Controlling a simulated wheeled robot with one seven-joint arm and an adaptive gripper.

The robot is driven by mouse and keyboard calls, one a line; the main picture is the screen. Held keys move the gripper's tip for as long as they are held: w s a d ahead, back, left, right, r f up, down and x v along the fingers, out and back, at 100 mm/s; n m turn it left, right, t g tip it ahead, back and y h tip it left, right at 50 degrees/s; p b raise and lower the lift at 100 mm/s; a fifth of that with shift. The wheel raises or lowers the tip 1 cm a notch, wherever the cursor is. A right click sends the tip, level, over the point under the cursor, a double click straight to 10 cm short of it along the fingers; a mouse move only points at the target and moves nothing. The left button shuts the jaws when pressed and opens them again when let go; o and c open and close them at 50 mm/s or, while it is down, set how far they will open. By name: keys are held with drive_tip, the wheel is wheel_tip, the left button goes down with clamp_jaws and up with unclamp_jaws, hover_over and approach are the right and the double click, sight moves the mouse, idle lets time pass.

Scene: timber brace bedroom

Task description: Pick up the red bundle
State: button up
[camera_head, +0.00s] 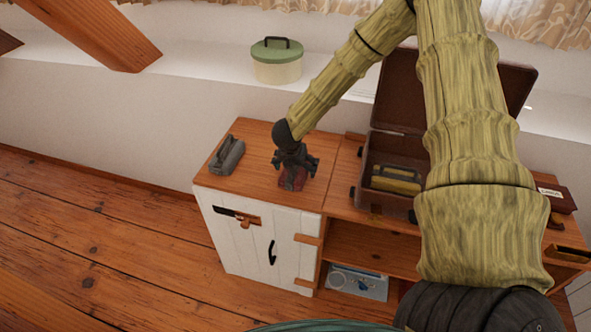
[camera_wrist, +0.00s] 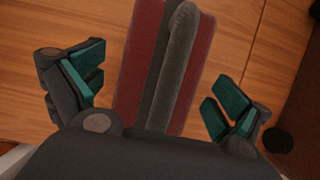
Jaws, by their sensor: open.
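The red bundle (camera_head: 291,181) lies on the wooden cabinet top, mostly hidden under my gripper in the head view. In the wrist view the bundle (camera_wrist: 125,75) is dark red with a black band and a grey handle-like strip (camera_wrist: 178,70) along its middle. My gripper (camera_head: 294,178) points down right over it. In the wrist view my gripper (camera_wrist: 156,95) is open, with its teal-padded fingers apart on the left and right of the bundle. Wood shows between each finger and the bundle, and I see no contact.
A grey bundle-like object (camera_head: 227,155) lies to the left on the cabinet top (camera_head: 240,183). An open brown case (camera_head: 371,157) holding a yellowish item (camera_head: 395,180) stands to the right. A green-lidded pot (camera_head: 277,68) sits on the ledge behind. A box (camera_head: 357,283) is on the lower shelf.

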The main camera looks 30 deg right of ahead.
drive_tip(key=c, duration=1.3)
drive_tip(key=shift+o, duration=0.2)
drive_tip(key=shift+r, duration=0.1)
